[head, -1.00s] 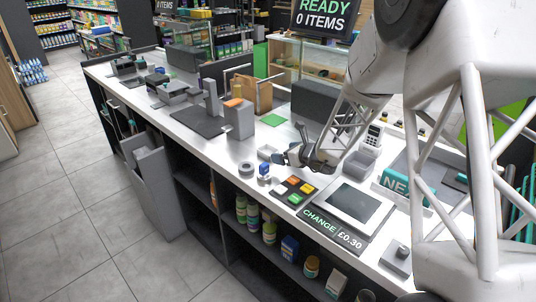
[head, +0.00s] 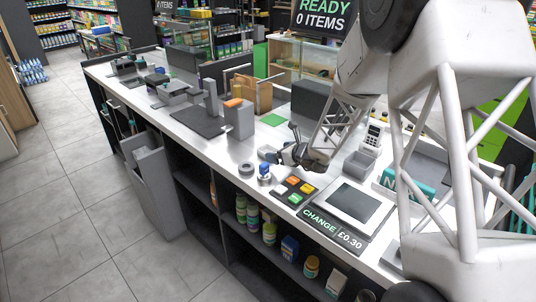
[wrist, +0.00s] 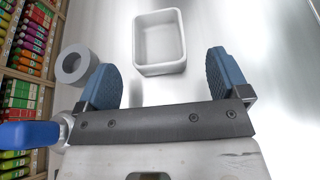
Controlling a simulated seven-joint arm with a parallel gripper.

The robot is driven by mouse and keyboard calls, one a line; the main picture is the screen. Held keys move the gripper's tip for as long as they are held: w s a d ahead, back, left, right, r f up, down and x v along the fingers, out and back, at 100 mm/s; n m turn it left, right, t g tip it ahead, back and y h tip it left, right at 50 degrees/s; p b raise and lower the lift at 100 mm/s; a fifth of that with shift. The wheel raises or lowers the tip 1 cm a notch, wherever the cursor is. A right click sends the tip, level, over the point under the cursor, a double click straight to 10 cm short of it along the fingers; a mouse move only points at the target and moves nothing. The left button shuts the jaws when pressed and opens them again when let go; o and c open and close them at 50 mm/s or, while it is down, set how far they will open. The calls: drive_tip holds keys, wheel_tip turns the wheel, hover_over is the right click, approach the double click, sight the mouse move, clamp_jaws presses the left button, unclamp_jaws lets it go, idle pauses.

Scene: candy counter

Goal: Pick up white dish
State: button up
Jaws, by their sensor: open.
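The white dish (wrist: 160,42) is a small rectangular tray with rounded corners. It lies empty on the counter at the upper middle of the wrist view. In the head view a small part of the dish (head: 266,152) shows at the left of my gripper (head: 284,145), which hides the rest. My gripper (wrist: 162,64) is open, with its two blue fingers spread wide apart and nothing between them. In the wrist view the dish lies beyond the fingertips, roughly centred between them. I cannot tell the height above the counter.
A grey ring (wrist: 73,64) lies left of the left finger. A blue-handled object (wrist: 30,133) is at lower left; it also stands near the counter edge in the head view (head: 264,170). A coloured keypad (head: 295,190) and screen (head: 355,202) lie nearer. Counter right of the dish is bare.

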sight(271, 150)
drive_tip(key=shift+x, duration=2.45)
drive_tip(key=shift+a+r, duration=0.1)
drive_tip(key=shift+r, duration=0.1)
drive_tip(key=c, duration=1)
drive_tip(key=shift+r, duration=0.1)
wheel_tip(271, 150, up, 10)
